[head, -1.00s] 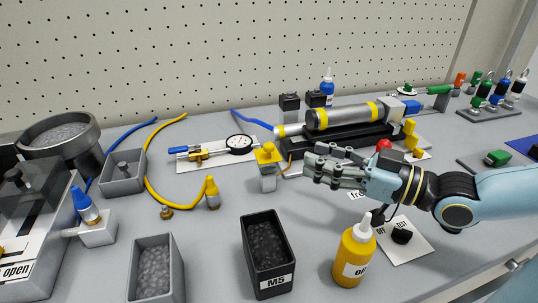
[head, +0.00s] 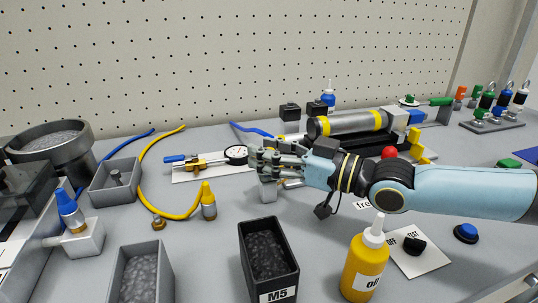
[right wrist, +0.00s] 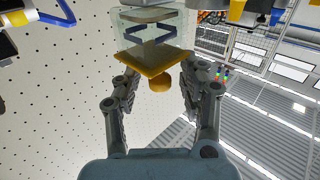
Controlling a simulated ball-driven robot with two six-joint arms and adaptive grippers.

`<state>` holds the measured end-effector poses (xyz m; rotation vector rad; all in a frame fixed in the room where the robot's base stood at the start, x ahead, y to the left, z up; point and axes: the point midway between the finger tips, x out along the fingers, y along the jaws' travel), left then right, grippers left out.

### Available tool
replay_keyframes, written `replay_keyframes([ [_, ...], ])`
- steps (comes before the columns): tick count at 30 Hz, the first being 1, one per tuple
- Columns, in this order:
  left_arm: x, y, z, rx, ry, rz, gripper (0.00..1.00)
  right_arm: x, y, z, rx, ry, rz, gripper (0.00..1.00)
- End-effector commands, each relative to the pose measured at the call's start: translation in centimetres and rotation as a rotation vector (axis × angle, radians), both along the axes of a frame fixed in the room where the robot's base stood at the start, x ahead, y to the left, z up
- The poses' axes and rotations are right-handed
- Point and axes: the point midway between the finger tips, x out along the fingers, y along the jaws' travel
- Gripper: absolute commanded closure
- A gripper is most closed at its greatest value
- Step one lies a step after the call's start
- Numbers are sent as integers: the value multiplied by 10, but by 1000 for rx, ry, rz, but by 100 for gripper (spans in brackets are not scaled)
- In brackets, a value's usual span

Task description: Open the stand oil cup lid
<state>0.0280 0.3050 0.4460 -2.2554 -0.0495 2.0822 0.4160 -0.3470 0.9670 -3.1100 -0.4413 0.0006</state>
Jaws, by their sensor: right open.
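The stand oil cup (head: 267,193) is a small block-shaped cup. In the right wrist view the yellow lid (right wrist: 152,58) with a round yellow knob shows upside down on the clear cup body (right wrist: 122,32). My right gripper (head: 264,163) is at the lid from the right, open. In the right wrist view its fingers (right wrist: 158,85) are spread to either side of the knob, with gaps visible. My left gripper is not in view.
A black M5 bin (head: 286,232) and a yellow oil bottle (head: 362,267) stand in front. A yellow hose (head: 150,185) runs left. A cylinder assembly (head: 347,122) stands behind my forearm.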

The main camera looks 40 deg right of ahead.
Motion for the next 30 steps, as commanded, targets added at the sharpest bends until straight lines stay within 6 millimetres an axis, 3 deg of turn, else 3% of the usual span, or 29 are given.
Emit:
replay_keyframes([
  [5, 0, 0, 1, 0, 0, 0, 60, 0, 0, 0, 0, 0, 0, 61],
  [14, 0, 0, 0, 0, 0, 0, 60, 0, 0, 0, 0, 0, 0, 100],
  [30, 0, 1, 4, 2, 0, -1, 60, 0, 0, 1, 9, 17, 0, 100],
])
